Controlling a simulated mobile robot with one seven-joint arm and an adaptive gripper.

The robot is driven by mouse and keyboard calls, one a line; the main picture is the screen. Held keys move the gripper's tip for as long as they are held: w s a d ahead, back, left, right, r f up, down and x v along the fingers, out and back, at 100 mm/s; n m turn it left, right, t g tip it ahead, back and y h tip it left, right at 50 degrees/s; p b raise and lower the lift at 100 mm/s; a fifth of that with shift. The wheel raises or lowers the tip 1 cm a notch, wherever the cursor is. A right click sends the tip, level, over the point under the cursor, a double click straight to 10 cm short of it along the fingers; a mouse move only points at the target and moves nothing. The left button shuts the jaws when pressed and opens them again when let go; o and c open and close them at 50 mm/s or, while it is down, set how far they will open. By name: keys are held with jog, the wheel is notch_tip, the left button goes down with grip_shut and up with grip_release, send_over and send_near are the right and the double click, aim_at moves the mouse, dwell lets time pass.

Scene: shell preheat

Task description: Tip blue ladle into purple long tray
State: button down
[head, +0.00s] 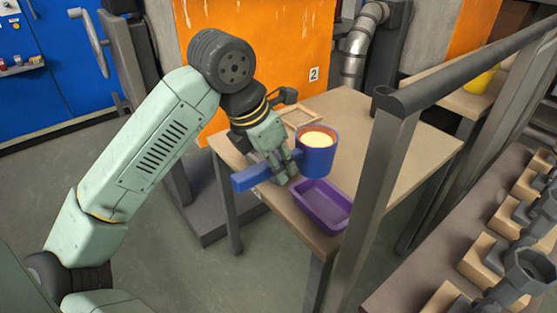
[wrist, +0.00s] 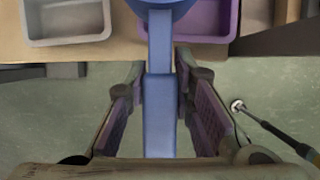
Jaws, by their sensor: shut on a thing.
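The blue ladle (head: 316,158) has a round cup with a pale yellow-orange content, and its long handle (head: 252,177) points to the lower left. My gripper (head: 284,168) is shut on the handle and holds the ladle upright. In the wrist view the handle (wrist: 160,100) runs between the two fingers, and the cup is mostly cut off at the top edge. The purple long tray (head: 322,205) lies on the table near its front edge, below the cup in the head view. Its inside looks empty. Part of it shows in the wrist view (wrist: 212,38), beside the handle.
A grey tray (wrist: 68,38) sits on the table left of the purple tray in the wrist view. A dark post and rail (head: 378,190) stand right of the tray.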

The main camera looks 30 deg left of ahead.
notch_tip(320, 180, down, 3)
jog(key=y+b, duration=0.1)
jog(key=b, duration=0.1)
jog(key=shift+a+f+t+y+b, duration=0.15)
jog(key=shift+t+y+b, duration=0.15)
jog(key=shift+y, duration=0.1)
dwell(0.3)
jog(key=shift+m+y+b, duration=0.3)
jog(key=shift+y+b, duration=0.2)
jog(key=shift+b, duration=0.75)
jog(key=shift+w+a+t+y+b, duration=0.1)
jog(key=shift+t+y+b, duration=0.4)
jog(key=shift+b, duration=0.65)
jog(key=shift+m+t+y+b, duration=0.45)
jog(key=shift+y+b, duration=0.95)
jog(key=shift+b, duration=2.3)
dwell(0.8)
